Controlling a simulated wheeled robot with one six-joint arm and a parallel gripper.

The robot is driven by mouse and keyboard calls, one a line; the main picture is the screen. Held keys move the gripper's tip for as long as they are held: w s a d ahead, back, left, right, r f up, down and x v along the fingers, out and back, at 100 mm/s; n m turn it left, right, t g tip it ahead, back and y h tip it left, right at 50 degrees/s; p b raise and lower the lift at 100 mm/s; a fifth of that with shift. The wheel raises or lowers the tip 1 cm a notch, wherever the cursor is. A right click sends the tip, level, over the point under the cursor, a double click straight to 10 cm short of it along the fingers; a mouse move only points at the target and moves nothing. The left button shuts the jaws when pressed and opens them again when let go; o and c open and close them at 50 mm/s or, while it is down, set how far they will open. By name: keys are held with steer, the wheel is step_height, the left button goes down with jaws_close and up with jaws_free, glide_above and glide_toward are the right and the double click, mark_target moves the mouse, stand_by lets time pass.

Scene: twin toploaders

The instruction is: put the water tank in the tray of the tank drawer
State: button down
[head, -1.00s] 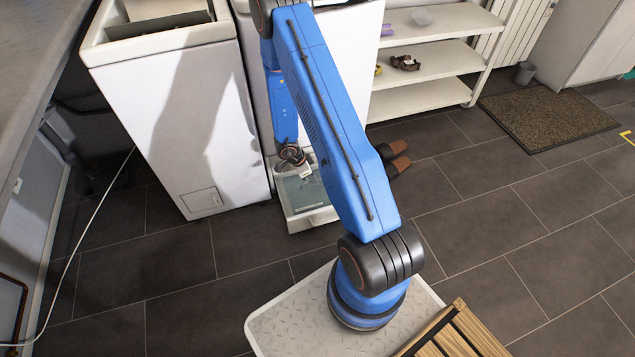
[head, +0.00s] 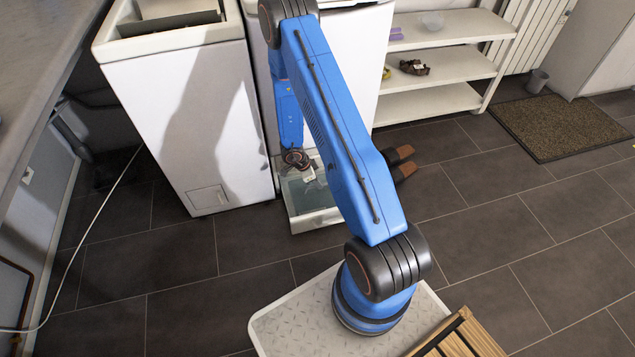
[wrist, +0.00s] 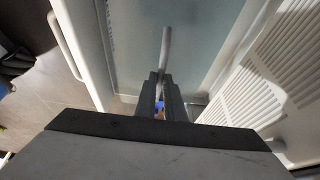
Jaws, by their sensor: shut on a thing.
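The tank drawer (head: 317,221) is a white, pulled-out drawer low on the front of the right-hand toploader, near the floor. The water tank (head: 296,191) is a pale blue-grey, see-through box lying within the drawer's walls. In the wrist view the tank (wrist: 128,45) fills the middle, its grey bar handle (wrist: 165,48) rising between my fingers. My gripper (head: 308,173) is over the drawer, pointing down, and in the wrist view its two dark fingers (wrist: 160,82) are shut on the handle. The tray's floor is hidden under the tank; I cannot tell whether the tank rests fully on it.
A second white toploader (head: 190,110) with an open top stands close on the left. A white shelf (head: 440,65) with small items is at the back right, beside a brown doormat (head: 560,125). A white cable (head: 65,270) lies on the floor at left.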

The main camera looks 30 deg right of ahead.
steer(key=c, duration=1.8)
jaws_free()
steer(key=shift+c, duration=0.2)
steer(key=shift+r, duration=0.5)
steer(key=v, duration=1.2)
steer(key=shift+a, duration=0.1)
